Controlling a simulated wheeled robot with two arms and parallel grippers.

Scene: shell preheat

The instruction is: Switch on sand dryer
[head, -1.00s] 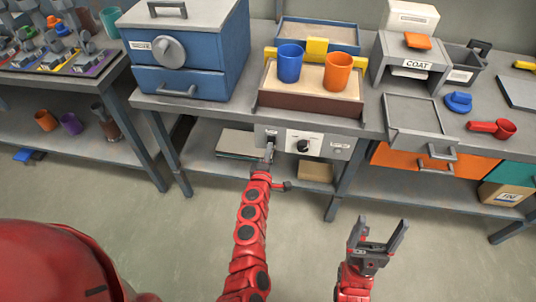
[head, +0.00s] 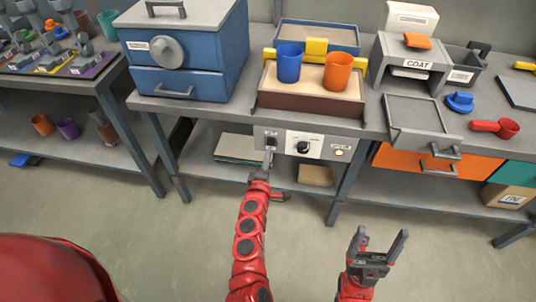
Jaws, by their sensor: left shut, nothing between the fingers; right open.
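The sand dryer is a brown-fronted box of pale sand (head: 265,84) on the bench. A blue cup (head: 289,64) and an orange cup (head: 338,72) stand in it. Below the bench edge is a control panel (head: 319,148) with a dark switch (head: 271,141) on the left, a black knob (head: 303,147) in the middle and a small round lamp (head: 339,153) glowing warm on the right. My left gripper (head: 268,159) is shut and empty, just below the switch; I cannot tell whether it touches the panel. My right gripper (head: 380,243) is open and empty, in front of the bench.
A blue cabinet (head: 190,50) with a round knob stands left on the bench. A grey box marked COAT (head: 412,60), a grey tray (head: 420,115) and a red scoop (head: 500,127) are on the right. The floor in front is clear.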

